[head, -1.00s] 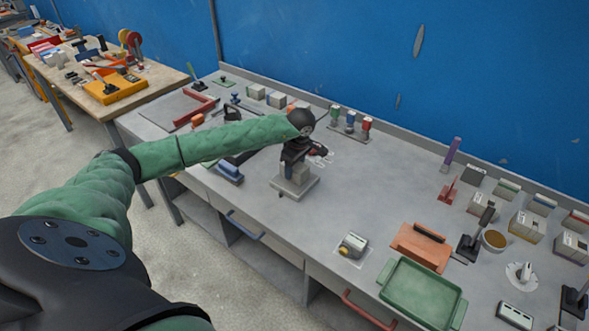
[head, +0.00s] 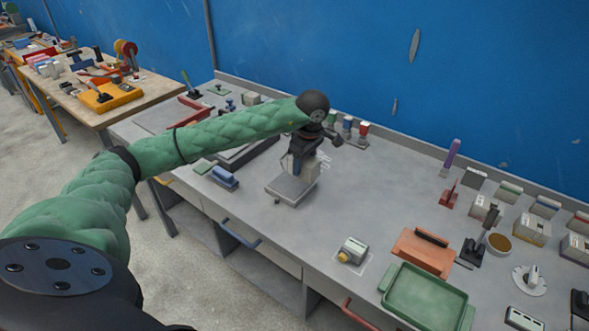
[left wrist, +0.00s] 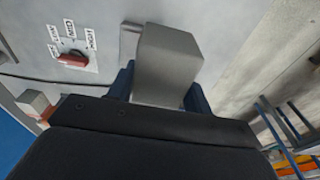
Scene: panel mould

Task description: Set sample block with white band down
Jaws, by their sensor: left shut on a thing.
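My left gripper (head: 302,163) is shut on a grey sample block (head: 309,172), over the back right part of a square grey plate (head: 286,192). I cannot tell whether the block touches the plate. In the left wrist view the plain grey block (left wrist: 168,60) sticks out between the blue fingers of the gripper (left wrist: 160,90). No white band shows on its visible faces. My right gripper is not in view.
A red knob (left wrist: 72,59) with labels is beside the plate. A small device (head: 352,250), an orange box (head: 425,252) and a green tray (head: 427,297) stand to the right. Several stamps and blocks line the back.

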